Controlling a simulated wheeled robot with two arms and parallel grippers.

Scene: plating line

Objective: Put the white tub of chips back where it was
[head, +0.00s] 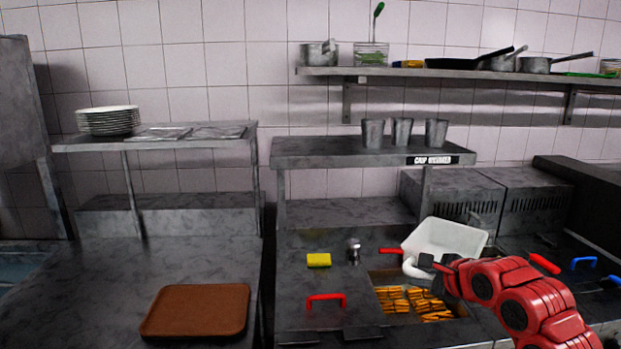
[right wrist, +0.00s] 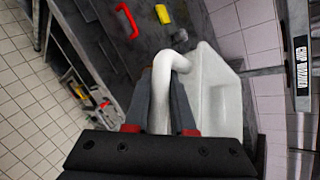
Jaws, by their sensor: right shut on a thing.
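The white tub (head: 447,237) is in the head view, held tilted above the counter at the right, over the back of the chip well (head: 462,306). Its inside looks empty where I can see it. My right gripper (head: 428,263) is shut on the tub's curved white handle (head: 413,269). The right wrist view also shows the tub (right wrist: 222,100), with its handle (right wrist: 160,90) between the fingers of my right gripper (right wrist: 160,125). Golden chips (head: 405,299) lie in the well below the tub. My left gripper is not in view.
A red handle (head: 326,298), a yellow sponge (head: 319,260) and a metal shaker-like item (head: 353,251) are on the counter left of the well. A shelf (head: 330,150) with metal cups (head: 403,132) stands behind. A brown board (head: 197,310) lies on the left counter.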

